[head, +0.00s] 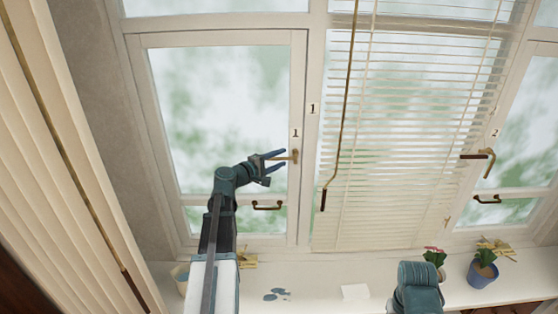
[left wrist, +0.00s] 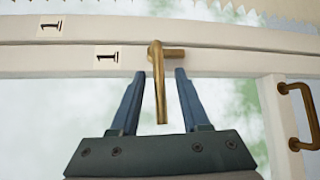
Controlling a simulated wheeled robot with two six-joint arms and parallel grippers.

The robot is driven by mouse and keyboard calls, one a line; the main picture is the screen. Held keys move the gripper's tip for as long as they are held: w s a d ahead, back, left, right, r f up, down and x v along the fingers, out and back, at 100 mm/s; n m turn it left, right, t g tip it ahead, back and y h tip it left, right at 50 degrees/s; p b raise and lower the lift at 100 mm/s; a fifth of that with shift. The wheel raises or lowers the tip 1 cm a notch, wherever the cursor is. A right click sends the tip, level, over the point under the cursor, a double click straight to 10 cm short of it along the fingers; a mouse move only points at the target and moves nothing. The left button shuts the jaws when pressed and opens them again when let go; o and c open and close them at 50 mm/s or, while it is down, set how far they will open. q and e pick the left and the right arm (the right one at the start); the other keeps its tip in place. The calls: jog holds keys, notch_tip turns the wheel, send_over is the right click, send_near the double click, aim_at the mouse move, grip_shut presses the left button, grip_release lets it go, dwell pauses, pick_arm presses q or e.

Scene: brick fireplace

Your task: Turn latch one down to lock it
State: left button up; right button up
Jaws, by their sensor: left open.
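Latch one (head: 294,156) is a brass handle on the right upright of the left window, just below a label "1" (head: 294,133). Its lever lies level, pointing left in the head view. My left gripper (head: 284,159) is open, with its blue fingers pointing right at the latch. In the left wrist view the brass lever (left wrist: 159,90) lies between the two spread fingers (left wrist: 157,75), with gaps on both sides. My right arm shows only as a link at the bottom of the head view; its gripper is hidden.
A dark handle (head: 267,206) sits below the latch. A lowered blind (head: 400,130) with a hanging wand (head: 342,130) is to the right. Latch two (head: 489,160) is farther right. The sill (head: 310,275) bears potted plants (head: 483,270) and a white card (head: 355,292).

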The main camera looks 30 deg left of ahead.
pick_arm(q)
grip_shut()
dwell(1.4)
